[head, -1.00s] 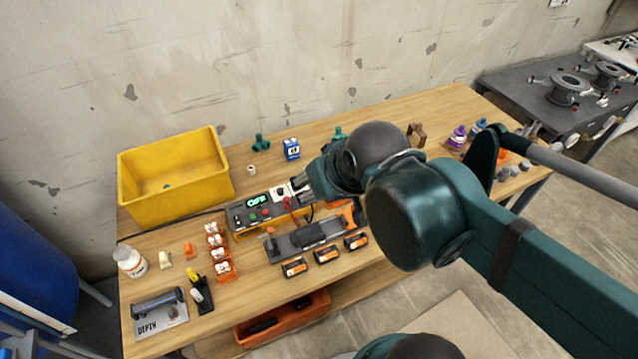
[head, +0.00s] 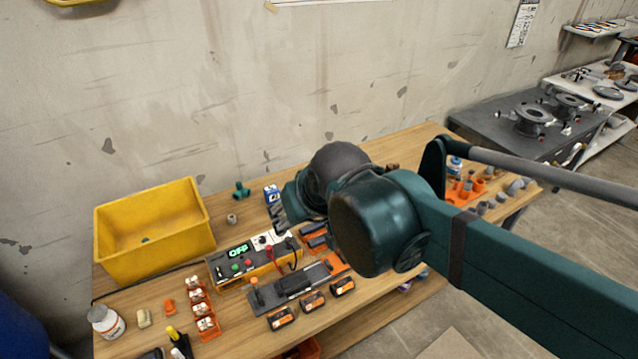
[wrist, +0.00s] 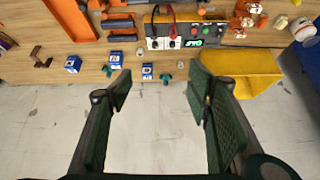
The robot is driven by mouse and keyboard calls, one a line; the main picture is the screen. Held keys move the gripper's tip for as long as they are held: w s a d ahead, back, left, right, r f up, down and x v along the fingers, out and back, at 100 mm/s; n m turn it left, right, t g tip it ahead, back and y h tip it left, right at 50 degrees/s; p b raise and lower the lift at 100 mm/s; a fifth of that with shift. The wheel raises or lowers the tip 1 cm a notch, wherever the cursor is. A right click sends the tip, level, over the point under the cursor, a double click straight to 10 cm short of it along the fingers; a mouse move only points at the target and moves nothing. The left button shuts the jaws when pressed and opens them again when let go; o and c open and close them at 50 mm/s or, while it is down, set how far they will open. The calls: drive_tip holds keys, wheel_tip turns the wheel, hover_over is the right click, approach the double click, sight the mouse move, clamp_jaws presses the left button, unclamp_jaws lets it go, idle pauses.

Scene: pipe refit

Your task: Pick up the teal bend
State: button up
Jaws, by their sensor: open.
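A small teal fitting (head: 241,189) stands at the back of the wooden table near the wall in the head view. A second teal fitting (wrist: 106,70) lies farther left in the wrist view, and my arm hides that spot in the head view. Both are too small for me to tell which is the bend. My gripper (wrist: 160,95) is open and empty, with its fingers wide apart. In the head view it is partly hidden by my arm, above the table near the blue-and-white box.
A yellow bin (head: 155,262) stands left of the teal fitting, with a small teal piece (head: 145,240) inside. A small grey piece (head: 231,218) stands between bin and box. The control box (head: 245,262) and battery packs (head: 312,300) are in front. The wall is close behind.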

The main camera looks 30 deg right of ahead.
drive_tip(key=w+d+f+m+g+h, duration=0.15)
drive_tip(key=w+d, duration=0.45)
drive_tip(key=w, duration=0.6)
drive_tip(key=w+d+f+m, duration=0.25)
drive_tip(key=w+d, duration=0.35)
drive_tip(key=w, duration=0.7)
drive_tip(key=w+d+f+m, duration=0.1)
drive_tip(key=w+d+f, duration=0.4)
drive_tip(key=f, duration=0.1)
drive_tip(key=w+d+f+m+g+h, duration=0.1)
drive_tip(key=w+d+f, duration=0.5)
drive_tip(key=f, duration=0.1)
drive_tip(key=w+d+f+m+g, duration=0.1)
drive_tip(key=w+d+f+m, duration=0.1)
drive_tip(key=w+d+f, duration=0.3)
drive_tip(key=shift+p+x, duration=0.4)
drive_tip(key=shift+x, duration=0.7)
drive_tip(key=shift+w+d+f, duration=0.3)
drive_tip(key=shift+d, duration=0.05)
drive_tip(key=shift+h, duration=0.25)
drive_tip(key=shift+f, duration=0.1)
drive_tip(key=shift+x, duration=1.15)
drive_tip(key=shift+f, duration=0.2)
